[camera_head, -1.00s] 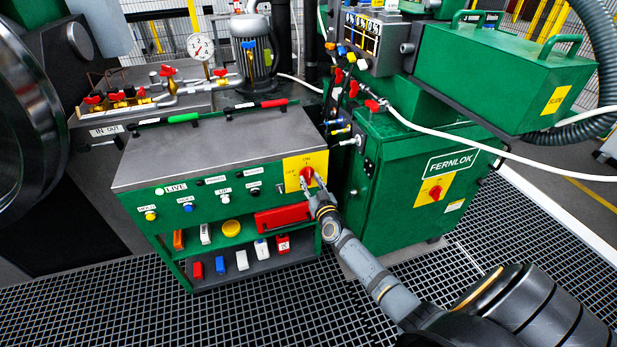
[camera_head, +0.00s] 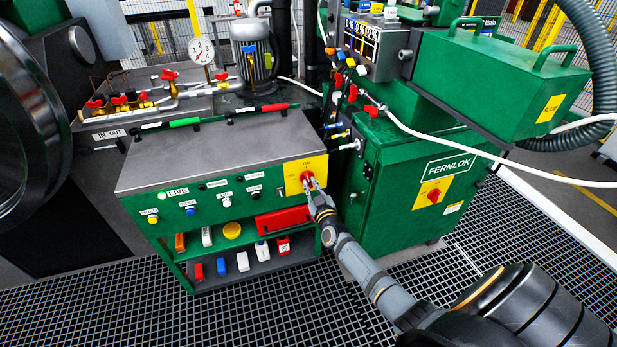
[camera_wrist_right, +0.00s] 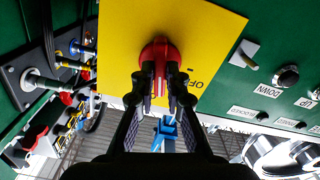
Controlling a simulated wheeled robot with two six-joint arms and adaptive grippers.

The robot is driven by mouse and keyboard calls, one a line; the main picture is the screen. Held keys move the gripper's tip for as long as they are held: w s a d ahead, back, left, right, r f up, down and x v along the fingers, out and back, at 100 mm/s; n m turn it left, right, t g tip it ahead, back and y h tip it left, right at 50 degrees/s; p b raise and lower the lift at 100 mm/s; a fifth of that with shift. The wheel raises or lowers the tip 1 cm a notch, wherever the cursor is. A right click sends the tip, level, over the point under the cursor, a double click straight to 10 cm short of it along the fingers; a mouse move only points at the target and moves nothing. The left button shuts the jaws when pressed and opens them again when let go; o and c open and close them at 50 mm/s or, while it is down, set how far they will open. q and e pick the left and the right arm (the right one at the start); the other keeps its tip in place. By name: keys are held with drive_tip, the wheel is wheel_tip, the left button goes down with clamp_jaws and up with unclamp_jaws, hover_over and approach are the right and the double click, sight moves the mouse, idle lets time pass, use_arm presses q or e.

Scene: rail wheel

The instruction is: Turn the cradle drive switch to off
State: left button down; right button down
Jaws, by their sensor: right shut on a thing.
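The cradle drive switch is a red rotary knob (camera_head: 307,178) on a yellow plate (camera_head: 293,170) at the right end of the green console front. In the right wrist view the red knob (camera_wrist_right: 160,55) sits on the yellow plate (camera_wrist_right: 205,30), where the word OFF shows rotated, right of the knob. My right gripper (camera_head: 311,187) is at the knob in the head view. In the right wrist view its two fingers (camera_wrist_right: 160,90) are closed on either side of the knob's grip. The fingers hide part of the knob. My left gripper is in neither view.
The console (camera_head: 215,150) has several labelled buttons and a shelf of coloured items below. A green FERNLOK cabinet (camera_head: 410,190) with a similar red switch (camera_head: 434,196) stands to the right. Hoses and red valves sit between them. Grated floor (camera_head: 330,310) lies in front.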

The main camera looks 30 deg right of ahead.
drive_tip(key=shift+n+p, duration=0.3)
drive_tip(key=shift+n, duration=0.3)
drive_tip(key=shift+r+n+p, duration=0.15)
drive_tip(key=shift+n+p, duration=0.3)
drive_tip(key=shift+n, duration=0.15)
drive_tip(key=n+p, duration=0.2)
drive_tip(key=shift+n, duration=0.4)
drive_tip(key=shift+f+n, duration=0.2)
drive_tip(key=shift+n, duration=0.2)
